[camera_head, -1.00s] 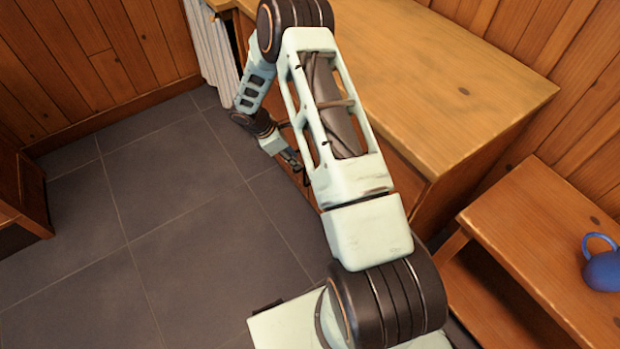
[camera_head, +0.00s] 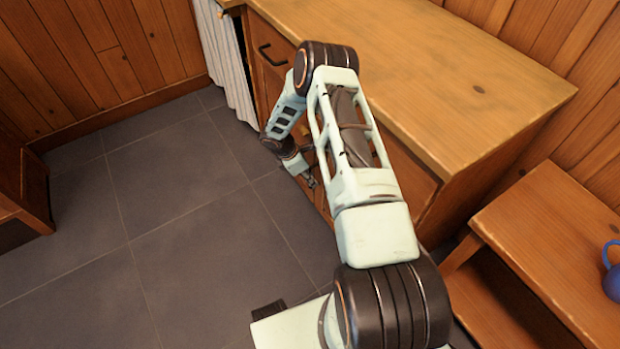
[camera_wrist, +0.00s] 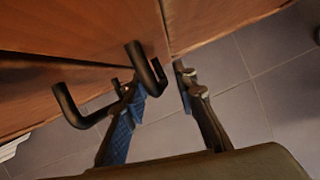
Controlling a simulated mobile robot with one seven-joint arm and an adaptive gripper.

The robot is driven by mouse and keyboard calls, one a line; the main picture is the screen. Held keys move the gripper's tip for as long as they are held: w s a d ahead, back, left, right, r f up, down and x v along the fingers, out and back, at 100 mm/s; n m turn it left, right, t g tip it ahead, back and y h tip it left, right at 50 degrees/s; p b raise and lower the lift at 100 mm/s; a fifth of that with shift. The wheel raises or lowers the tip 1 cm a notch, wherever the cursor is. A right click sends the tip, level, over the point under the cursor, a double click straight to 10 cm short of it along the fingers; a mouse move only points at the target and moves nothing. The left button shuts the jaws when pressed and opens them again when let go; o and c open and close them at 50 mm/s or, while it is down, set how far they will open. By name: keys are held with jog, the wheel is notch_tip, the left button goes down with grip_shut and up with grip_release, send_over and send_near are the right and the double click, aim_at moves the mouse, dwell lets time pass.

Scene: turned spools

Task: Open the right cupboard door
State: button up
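The wooden cupboard (camera_head: 425,75) shows in the head view, its front mostly hidden behind my arm. In the wrist view, two door panels (camera_wrist: 80,30) meet at a seam, with two dark bar handles. One handle (camera_wrist: 147,72) is close to my gripper's left fingertip; the other handle (camera_wrist: 66,106) lies further left, partly behind that finger. I cannot tell whether finger and handle touch, or which handle is the right door's. My gripper (camera_wrist: 158,92) is open, its fingers apart with nothing visibly held. In the head view my gripper (camera_head: 311,182) is small beside the cupboard front.
A drawer with a dark handle (camera_head: 272,54) is at the cupboard's upper left, beside a striped curtain (camera_head: 225,65). A low wooden bench (camera_head: 545,225) with a blue mug (camera_head: 612,283) stands right. Grey tiled floor (camera_head: 175,190) is clear at left.

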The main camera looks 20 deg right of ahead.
jog(key=shift+c, duration=0.3)
grip_shut()
jog(key=shift+a, duration=0.1)
